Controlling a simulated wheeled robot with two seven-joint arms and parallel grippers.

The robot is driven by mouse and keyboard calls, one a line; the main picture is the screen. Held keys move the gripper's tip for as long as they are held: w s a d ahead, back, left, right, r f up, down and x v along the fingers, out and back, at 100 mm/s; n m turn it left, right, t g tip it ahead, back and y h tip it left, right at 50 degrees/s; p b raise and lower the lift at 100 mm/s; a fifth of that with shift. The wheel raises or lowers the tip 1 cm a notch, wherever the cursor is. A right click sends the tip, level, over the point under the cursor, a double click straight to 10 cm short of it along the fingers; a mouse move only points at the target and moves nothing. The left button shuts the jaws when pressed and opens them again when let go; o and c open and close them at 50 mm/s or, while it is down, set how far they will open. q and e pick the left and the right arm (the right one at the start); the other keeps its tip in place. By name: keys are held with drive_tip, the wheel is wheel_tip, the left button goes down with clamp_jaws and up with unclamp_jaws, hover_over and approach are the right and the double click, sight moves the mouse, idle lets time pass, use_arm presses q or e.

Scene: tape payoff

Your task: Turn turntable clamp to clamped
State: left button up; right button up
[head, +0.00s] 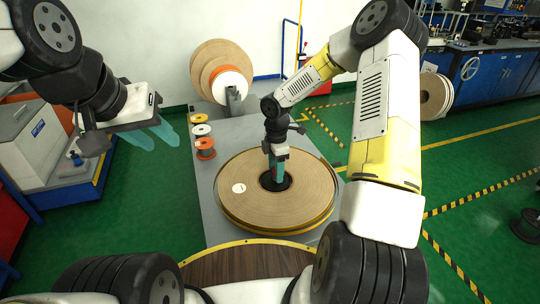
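A large tan tape roll lies flat on the turntable (228,222), which stands on a grey table. At its centre is a dark round hub (267,184), where the turntable clamp appears to be. My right gripper (277,177) points straight down into this hub, its teal fingers at the centre of the roll. The fingers and wrist hide most of the clamp, so its setting cannot be read. Whether the fingers close on it cannot be told. My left gripper (157,138) hangs in the air left of the table, teal fingers apart and empty.
Several small spools (205,148) stand along the table's left edge. Large upright reels (222,62) stand at the back. A wooden round surface (245,263) lies close in front. A grey-white machine (28,140) is at left.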

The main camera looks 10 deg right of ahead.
drive_tip(key=c, duration=0.9)
drive_tip(key=shift+o, duration=0.2)
drive_tip(key=shift+m, duration=0.4)
drive_tip(key=m, duration=1.3)
drive_tip(key=shift+m, duration=2)
